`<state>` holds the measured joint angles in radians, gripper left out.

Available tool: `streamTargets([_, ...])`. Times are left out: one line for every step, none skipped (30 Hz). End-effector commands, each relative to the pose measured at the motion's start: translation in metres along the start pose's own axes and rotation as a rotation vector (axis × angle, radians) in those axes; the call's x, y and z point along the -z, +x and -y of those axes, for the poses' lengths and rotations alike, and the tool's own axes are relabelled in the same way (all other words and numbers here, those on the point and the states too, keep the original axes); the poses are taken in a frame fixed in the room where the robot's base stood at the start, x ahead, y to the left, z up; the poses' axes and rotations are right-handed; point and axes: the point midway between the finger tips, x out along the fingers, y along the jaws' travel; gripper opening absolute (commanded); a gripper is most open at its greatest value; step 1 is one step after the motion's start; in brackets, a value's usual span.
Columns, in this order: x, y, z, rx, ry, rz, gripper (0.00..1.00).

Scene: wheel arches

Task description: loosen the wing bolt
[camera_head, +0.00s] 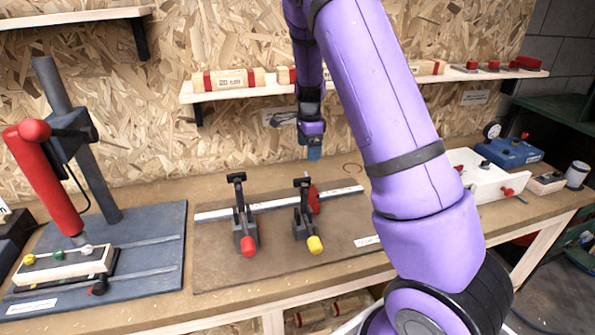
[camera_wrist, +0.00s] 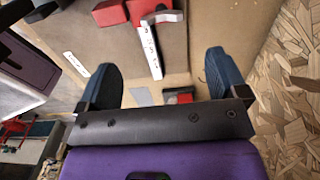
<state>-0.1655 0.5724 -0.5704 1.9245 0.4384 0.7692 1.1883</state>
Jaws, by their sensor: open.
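My gripper (camera_head: 314,150) hangs above the back of the bench, over the brown mat's far side. In the wrist view its two dark blue fingers (camera_wrist: 160,65) are spread, with nothing held between them. I cannot pick out the wing bolt for certain. Two dark clamps stand on the mat, the left clamp (camera_head: 244,232) with a red tip and the right clamp (camera_head: 303,222) with a yellow tip. Each has a black T-shaped top. A red piece (camera_head: 314,200) sits by the pale rail (camera_head: 250,207) behind the right clamp. My gripper is above and apart from these.
At left a press with a red lever (camera_head: 47,180) stands on a blue-grey plate (camera_head: 150,265). A shelf (camera_head: 240,92) runs along the chipboard wall. My arm hides part of the bench.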

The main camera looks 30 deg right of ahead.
Motion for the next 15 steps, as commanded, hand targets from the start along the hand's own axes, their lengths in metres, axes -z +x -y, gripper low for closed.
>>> streamTargets([0.001,0.003,0.001,-0.001,0.007,-0.003,0.92])
streamTargets([0.001,0.004,0.001,-0.001,0.010,-0.004,0.92])
streamTargets([0.001,0.007,0.002,-0.002,0.012,-0.004,0.92])
streamTargets([0.001,0.010,0.002,-0.002,0.012,-0.004,0.92])
streamTargets([0.002,0.013,0.001,-0.002,0.012,-0.004,0.92])
streamTargets([0.002,0.018,0.001,-0.003,0.012,-0.004,0.92])
streamTargets([0.002,0.022,0.001,-0.003,0.012,-0.004,0.92])
streamTargets([0.002,0.027,0.001,-0.004,0.012,-0.004,0.92])
streamTargets([0.002,0.034,0.001,-0.004,0.012,-0.004,0.92])
streamTargets([0.002,0.039,0.001,-0.004,0.012,-0.004,0.92])
streamTargets([0.002,0.045,0.001,-0.005,0.011,-0.003,0.92])
streamTargets([0.002,0.052,0.001,-0.004,0.011,-0.004,0.92])
streamTargets([0.002,0.057,0.001,-0.004,0.011,-0.004,0.92])
streamTargets([0.002,0.063,0.001,-0.004,0.012,-0.004,0.92])
streamTargets([0.002,0.069,0.001,-0.003,0.011,-0.003,0.92])
